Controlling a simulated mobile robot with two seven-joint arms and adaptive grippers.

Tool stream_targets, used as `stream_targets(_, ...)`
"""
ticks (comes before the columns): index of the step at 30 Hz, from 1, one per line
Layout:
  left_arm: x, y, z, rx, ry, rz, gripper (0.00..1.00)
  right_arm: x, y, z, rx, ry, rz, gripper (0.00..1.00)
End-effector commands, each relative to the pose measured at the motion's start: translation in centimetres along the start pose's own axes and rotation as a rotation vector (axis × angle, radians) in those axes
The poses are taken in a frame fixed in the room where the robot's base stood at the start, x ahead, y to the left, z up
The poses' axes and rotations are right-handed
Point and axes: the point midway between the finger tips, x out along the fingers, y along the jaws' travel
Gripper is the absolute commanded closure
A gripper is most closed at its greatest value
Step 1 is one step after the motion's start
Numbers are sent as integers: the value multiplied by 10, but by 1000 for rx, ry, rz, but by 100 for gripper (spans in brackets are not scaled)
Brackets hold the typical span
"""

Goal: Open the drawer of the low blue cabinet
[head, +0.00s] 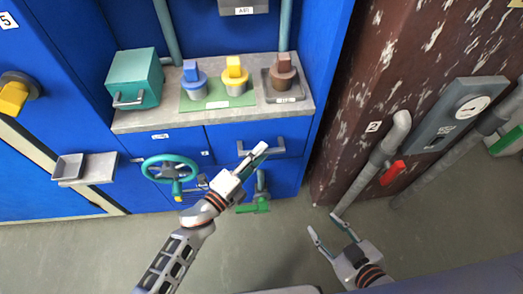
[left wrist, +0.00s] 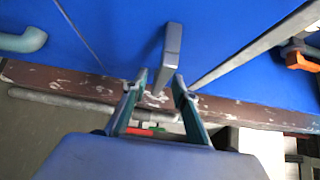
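The low blue cabinet (head: 203,133) has a grey top and a blue drawer (head: 225,136) at its upper right front, which looks shut. The drawer's grey bar handle (head: 275,148) is partly behind my left gripper (head: 263,151) in the head view. In the left wrist view the handle (left wrist: 172,45) stands just ahead of the two fingertips, nearer the right-hand one. My left gripper (left wrist: 160,76) is open there, and I see no clear contact with the handle. My right gripper (head: 323,222) is open and empty, low over the floor at the right.
A teal box (head: 135,80) and several coloured blocks stand on the cabinet top. A green valve wheel (head: 169,168) sits below at the left. A green-handled valve (head: 262,203) is beneath the drawer. Grey pipes (head: 372,167) line the rusty wall at right. The front floor is clear.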

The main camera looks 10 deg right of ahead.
Motion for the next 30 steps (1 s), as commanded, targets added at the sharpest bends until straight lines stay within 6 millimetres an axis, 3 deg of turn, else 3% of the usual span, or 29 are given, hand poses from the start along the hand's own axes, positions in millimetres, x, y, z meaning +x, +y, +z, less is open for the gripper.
stream_targets(5,12,1,0,-2,0,1,72,0,-1,0,0,1,-2,60)
stream_targets(13,14,0,0,-2,0,0,72,0,0,-4,0,9,-1,60)
stream_targets(17,14,0,0,-2,0,0,100,0,0,-5,0,9,-1,60)
stream_targets(30,3,0,1,-2,0,2,100,0,0,-4,-1,8,0,60)
